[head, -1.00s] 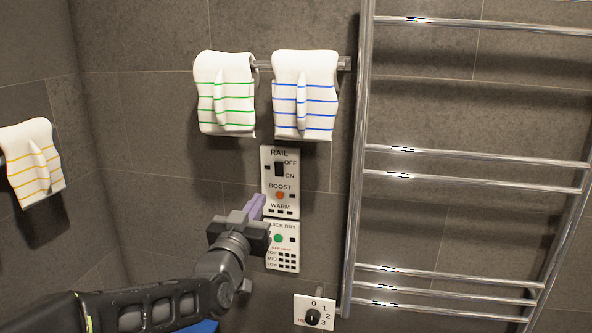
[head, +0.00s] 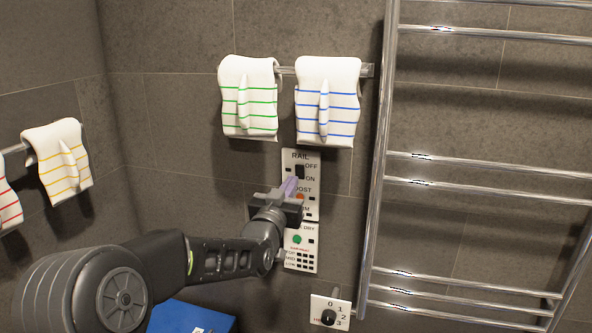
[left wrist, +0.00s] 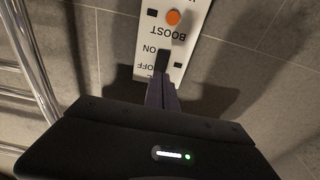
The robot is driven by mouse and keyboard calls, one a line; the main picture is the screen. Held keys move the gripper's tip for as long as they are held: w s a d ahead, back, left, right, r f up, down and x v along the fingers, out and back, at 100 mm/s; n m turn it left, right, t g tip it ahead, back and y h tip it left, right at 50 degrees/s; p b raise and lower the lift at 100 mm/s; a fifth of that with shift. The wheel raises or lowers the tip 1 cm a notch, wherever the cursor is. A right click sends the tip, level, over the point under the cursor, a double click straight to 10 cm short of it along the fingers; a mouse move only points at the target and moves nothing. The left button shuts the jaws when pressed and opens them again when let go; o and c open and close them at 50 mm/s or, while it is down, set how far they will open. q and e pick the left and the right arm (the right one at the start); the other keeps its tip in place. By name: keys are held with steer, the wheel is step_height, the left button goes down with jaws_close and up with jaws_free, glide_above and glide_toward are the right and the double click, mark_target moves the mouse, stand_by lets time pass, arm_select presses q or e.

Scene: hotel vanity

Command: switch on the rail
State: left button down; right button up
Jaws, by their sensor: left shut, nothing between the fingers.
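The white RAIL panel (head: 314,188) is on the grey tiled wall, with OFF above ON. Its black rocker switch (head: 300,171) is near the top, and the orange BOOST button (head: 299,196) is below. My left gripper (head: 290,185) is shut and empty, its purple fingertips just below the switch in the head view. In the left wrist view the panel appears upside down. There the fingertips (left wrist: 161,88) point at the switch (left wrist: 161,62), close to its OFF end; whether they touch it I cannot tell. My right gripper is not in view.
A green-button panel (head: 297,239) and a dial plate (head: 328,316) are lower on the wall. Green-striped (head: 249,100) and blue-striped (head: 326,103) towels hang above. A chrome towel rail (head: 376,190) stands close on the right. A blue object (head: 190,318) is below my arm.

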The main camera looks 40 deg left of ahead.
mark_target(299, 168)
arm_select(q)
steer(key=p+x, duration=0.1)
steer(key=x, duration=0.3)
steer(key=shift+w+a+p, duration=0.15)
steer(key=shift+w+p, duration=0.15)
steer(key=shift+p, duration=0.05)
steer(key=shift+w+f+b, duration=0.1)
steer(key=shift+b, duration=0.45)
steer(key=shift+r+b, duration=0.45)
steer(key=shift+f, duration=0.15)
